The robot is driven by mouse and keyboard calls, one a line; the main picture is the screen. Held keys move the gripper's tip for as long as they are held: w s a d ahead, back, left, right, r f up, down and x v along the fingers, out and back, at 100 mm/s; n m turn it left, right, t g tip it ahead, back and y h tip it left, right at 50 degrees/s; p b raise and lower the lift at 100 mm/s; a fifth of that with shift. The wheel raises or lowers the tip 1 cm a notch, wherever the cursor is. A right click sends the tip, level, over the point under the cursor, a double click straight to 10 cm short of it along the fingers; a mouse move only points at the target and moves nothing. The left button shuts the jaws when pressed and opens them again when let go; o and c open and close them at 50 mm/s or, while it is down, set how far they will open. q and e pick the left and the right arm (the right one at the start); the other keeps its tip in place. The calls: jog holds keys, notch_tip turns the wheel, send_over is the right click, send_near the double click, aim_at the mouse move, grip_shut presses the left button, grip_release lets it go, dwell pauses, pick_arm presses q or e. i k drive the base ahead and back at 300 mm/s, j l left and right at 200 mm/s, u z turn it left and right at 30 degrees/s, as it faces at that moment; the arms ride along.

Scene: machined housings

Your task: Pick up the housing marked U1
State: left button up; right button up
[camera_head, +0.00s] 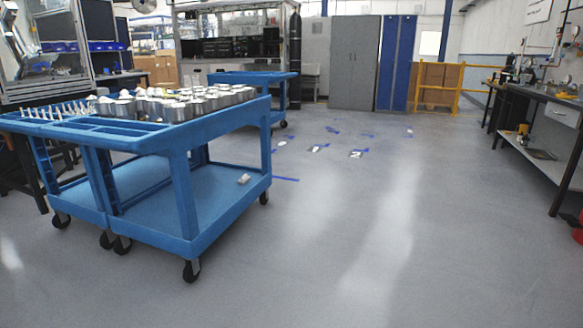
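Several grey metal housings (172,108) stand close together on the top of a blue cart (190,138) at the left. White pieces show on top of many of them. No marking U1 can be read at this distance, so I cannot tell which housing bears it. A small pale part (244,179) lies on the cart's lower shelf. A few small pale pieces lie on the floor near blue tape marks (333,130); they are too small to identify. Neither of my grippers is in view.
The grey floor (400,230) is clear in front and to the right of the cart. A workbench (540,105) stands along the right wall. A yellow barrier (438,98), a grey cabinet (353,62) and a blue cabinet (397,62) stand at the back. Another blue cart (283,85) is behind.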

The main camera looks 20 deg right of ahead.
aim_at(525, 78)
jog(key=i+l+z, duration=0.6)
jog(key=i, duration=0.15)
jog(key=i+l+z, duration=0.1)
jog(key=i+z, duration=0.5)
jog(key=i, duration=2.65)
jog(key=i+z, duration=0.1)
jog(key=i, duration=2.35)
jog(key=i+z, duration=0.45)
jog(key=i+j+z, duration=0.2)
jog(key=i+z, duration=0.2)
jog(key=i, duration=0.15)
jog(key=i+j+z, duration=0.3)
jog(key=i+z, duration=0.15)
jog(key=i+j+z, duration=0.75)
jog(key=j, duration=0.95)
jog(key=i+j+z, duration=0.15)
jog(key=i+j, duration=0.15)
jog(key=j, duration=0.75)
jog(key=i+j+z, duration=0.1)
jog(key=j, duration=0.95)
jog(key=j+z, duration=0.15)
jog(key=j, duration=0.95)
jog(key=i, duration=0.05)
